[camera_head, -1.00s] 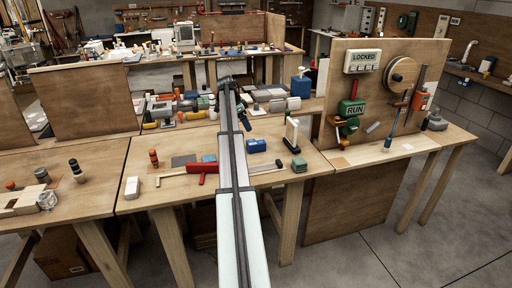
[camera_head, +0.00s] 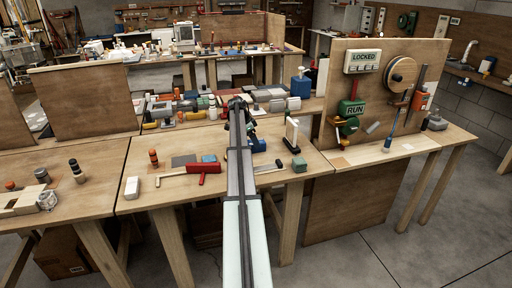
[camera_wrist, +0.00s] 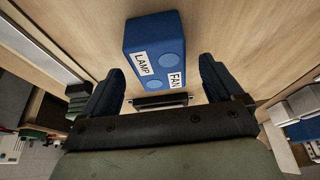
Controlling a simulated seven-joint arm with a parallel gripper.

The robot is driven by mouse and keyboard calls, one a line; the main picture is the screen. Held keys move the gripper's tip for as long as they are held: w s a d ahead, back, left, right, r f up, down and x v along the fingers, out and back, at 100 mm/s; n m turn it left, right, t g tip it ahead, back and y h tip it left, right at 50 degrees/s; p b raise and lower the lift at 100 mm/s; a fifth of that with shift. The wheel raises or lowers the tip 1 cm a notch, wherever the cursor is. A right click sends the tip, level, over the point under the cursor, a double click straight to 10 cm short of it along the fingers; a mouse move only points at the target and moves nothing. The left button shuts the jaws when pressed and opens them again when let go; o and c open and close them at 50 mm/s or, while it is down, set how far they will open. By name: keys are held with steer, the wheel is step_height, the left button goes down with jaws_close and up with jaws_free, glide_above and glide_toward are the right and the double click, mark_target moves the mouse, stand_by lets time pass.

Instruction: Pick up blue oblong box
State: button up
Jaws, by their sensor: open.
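The blue oblong box (camera_wrist: 153,30) lies on the wooden table in the wrist view. It has round blue buttons and white labels reading LAMP and FAN. In the head view the blue box (camera_head: 259,146) is partly hidden behind my arm. My gripper (camera_wrist: 160,68) is open and empty, with its dark fingers on either side of the box's near end in the picture. I cannot tell how far above the box the fingers are.
A white upright item (camera_head: 292,131) stands right of the box. Many assorted items crowd the table's back. An upright wooden panel (camera_head: 390,70) stands at the right.

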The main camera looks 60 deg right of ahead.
steer(key=shift+x, duration=1.5)
steer(key=shift+c, duration=0.3)
steer(key=c, duration=1.2)
